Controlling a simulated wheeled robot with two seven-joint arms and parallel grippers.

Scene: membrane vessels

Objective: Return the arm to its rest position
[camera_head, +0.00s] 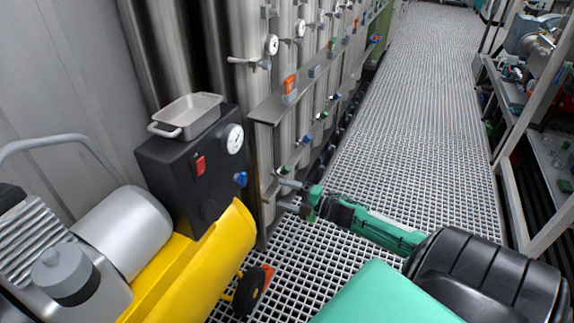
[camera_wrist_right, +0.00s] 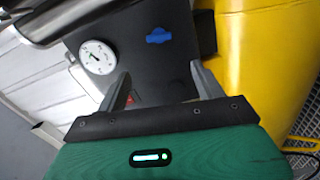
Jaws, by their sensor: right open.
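My right arm comes in from the lower right in the head view. Its green gripper (camera_head: 283,194) is in front of the vessel row, to the right of the black control box, and apart from it. In the right wrist view my right gripper (camera_wrist_right: 160,92) has its two grey fingers spread, with nothing between them. Beyond the fingers are the black box (camera_wrist_right: 135,45) with a round gauge (camera_wrist_right: 98,57) and a blue knob (camera_wrist_right: 158,35). My left gripper is not in the head view.
The black box (camera_head: 165,175) carries a metal tray (camera_head: 187,112). A yellow compressor (camera_head: 215,262) stands at the lower left. Steel vessels (camera_head: 285,60) with valves line the left of the aisle. The grated floor (camera_head: 420,110) is clear. Shelving (camera_head: 510,130) stands on the right.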

